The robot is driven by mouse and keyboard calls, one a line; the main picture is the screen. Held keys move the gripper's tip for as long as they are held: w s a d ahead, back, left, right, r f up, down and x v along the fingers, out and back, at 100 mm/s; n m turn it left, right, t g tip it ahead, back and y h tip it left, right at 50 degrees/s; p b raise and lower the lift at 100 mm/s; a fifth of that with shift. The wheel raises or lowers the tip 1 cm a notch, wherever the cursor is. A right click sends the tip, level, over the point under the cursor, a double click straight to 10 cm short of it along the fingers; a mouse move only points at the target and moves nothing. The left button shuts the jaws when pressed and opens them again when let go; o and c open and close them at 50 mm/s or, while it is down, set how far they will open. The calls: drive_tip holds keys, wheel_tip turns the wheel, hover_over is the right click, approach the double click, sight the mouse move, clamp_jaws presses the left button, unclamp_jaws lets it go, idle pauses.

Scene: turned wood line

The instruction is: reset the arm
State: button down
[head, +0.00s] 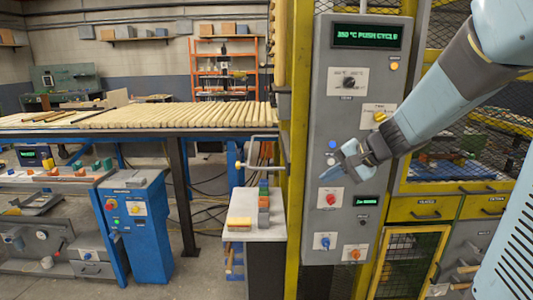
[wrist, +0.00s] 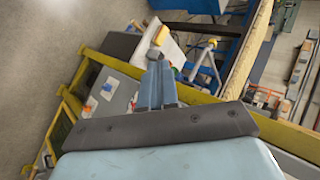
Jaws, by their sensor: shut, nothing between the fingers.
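My gripper (head: 344,163) is in front of the tall grey control panel (head: 354,100) in the head view, close to its left-middle part. My arm comes in from the upper right and slopes down to the left. In the wrist view, the two blue-grey fingers of my gripper (wrist: 158,68) lie together, with nothing between them. I cannot tell whether the fingertips touch the panel. The panel carries a green display (head: 366,37) that reads a temperature and "PUSH CYCLE", a black knob (head: 348,82), a red knob (head: 331,199) and a blue knob (head: 325,242).
A yellow post (head: 300,120) stands just left of the panel. A small pale table (head: 258,232) with coloured blocks is below left. A long bench with wooden rods (head: 180,115) and a blue control pedestal (head: 140,235) stand farther left. Yellow drawers and mesh are at right.

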drive_tip(key=s+d+r+n+h, duration=0.2)
drive_tip(key=s+d+n+h, duration=0.1)
drive_tip(key=s, duration=0.7)
drive_tip(key=s+d+r+n+h, duration=0.2)
drive_tip(key=s+d+n+h, duration=0.1)
drive_tip(key=s, duration=0.8)
drive_tip(key=shift+d+n+h, duration=0.25)
drive_tip(key=shift+n+h, duration=0.15)
drive_tip(key=shift+h, duration=0.5)
